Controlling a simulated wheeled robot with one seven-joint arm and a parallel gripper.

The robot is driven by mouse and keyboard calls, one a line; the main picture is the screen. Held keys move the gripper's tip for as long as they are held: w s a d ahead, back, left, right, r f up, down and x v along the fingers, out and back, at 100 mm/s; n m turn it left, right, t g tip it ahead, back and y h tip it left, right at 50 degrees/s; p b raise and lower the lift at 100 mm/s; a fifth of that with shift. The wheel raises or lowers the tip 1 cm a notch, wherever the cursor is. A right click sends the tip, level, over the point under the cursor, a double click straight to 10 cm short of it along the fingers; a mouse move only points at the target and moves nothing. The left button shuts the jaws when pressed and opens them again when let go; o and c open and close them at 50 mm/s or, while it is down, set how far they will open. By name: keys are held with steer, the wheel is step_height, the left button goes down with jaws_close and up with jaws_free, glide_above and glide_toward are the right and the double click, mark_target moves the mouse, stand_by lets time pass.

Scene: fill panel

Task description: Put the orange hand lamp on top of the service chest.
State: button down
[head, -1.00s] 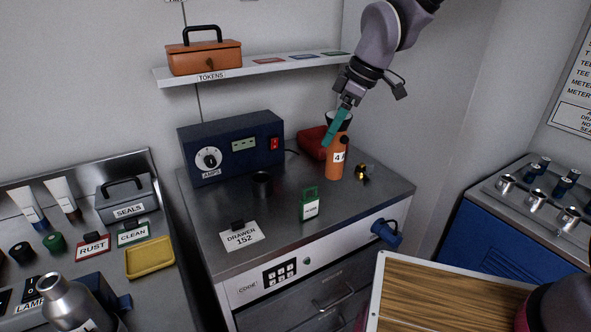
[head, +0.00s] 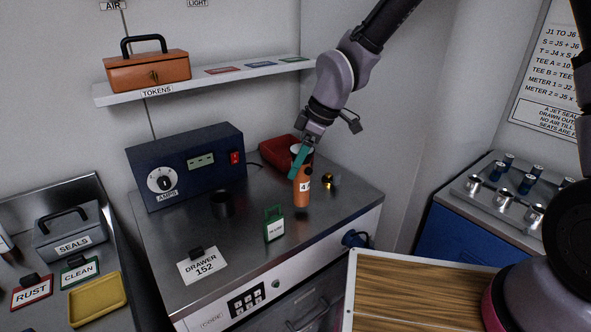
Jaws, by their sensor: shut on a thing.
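My gripper (head: 300,162), with teal fingers, comes down from above and is shut on the lamp's upper part. The lamp is over the steel top (head: 260,240) of the middle cabinet, with a dark patch below its foot; I cannot tell whether it touches. No label reads service chest, so I cannot tell which unit is the chest.
A red bin (head: 280,150) and a brass part (head: 328,181) are close to the lamp. A green tag (head: 274,224), dark cup (head: 222,204) and blue meter box (head: 190,165) share the top. A wood-topped panel (head: 420,295) is at lower right, a blue cabinet (head: 460,240) behind.

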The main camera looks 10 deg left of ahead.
steer(key=shift+f, duration=1.15)
jaws_free()
steer(key=shift+f, duration=0.1)
steer(key=v, duration=1.2)
steer(key=w+d+r+m+t+h, duration=0.1)
steer(key=w+d+r+m+t, duration=0.1)
steer(key=d+r+m, duration=0.5)
steer(key=w+d+r+m+t+h, duration=0.2)
steer(key=d+r+m, duration=0.15)
steer(key=d, duration=0.85)
steer(key=s+d+r+m+t, duration=0.1)
steer(key=s+d+r+m, duration=0.3)
steer(key=d+m, duration=0.2)
steer(key=s+d+r+m+t, duration=0.2)
steer(key=s+d+r+m, duration=0.3)
steer(key=d, duration=0.4)
steer(key=shift+s+m+t, duration=0.25)
steer(key=shift+m+t, duration=0.05)
steer(key=shift+m, duration=0.55)
